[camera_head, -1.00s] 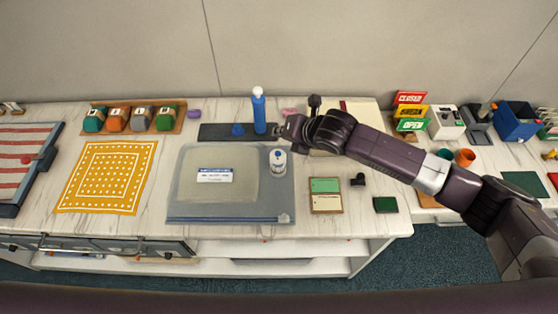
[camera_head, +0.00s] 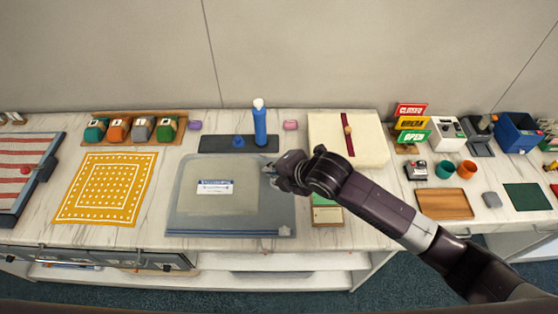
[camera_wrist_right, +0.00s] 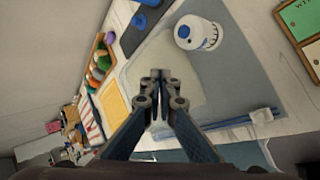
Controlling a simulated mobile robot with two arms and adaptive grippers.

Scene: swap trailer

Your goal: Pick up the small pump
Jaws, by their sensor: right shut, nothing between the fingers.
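A small white cylinder with a blue top (camera_wrist_right: 197,33), which looks like the small pump, stands on the grey zip bag (camera_head: 180,215). In the head view my right gripper hides it. My right gripper (camera_head: 268,171) is above the bag's right part, shut and empty. In the right wrist view its closed fingertips (camera_wrist_right: 160,75) point below and left of the white cylinder, apart from it in the picture. A taller blue pump-like bottle with a white top (camera_head: 260,125) stands on a dark mat behind the bag. My left gripper is not in view.
A small blue piece (camera_head: 238,142) sits on the dark mat (camera_head: 212,144). A pink block (camera_head: 290,125) and a cream book-like block (camera_head: 325,130) lie at the back. A green-and-cream board (camera_head: 327,215) is right of the bag. A yellow dotted cloth (camera_head: 105,190) lies left.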

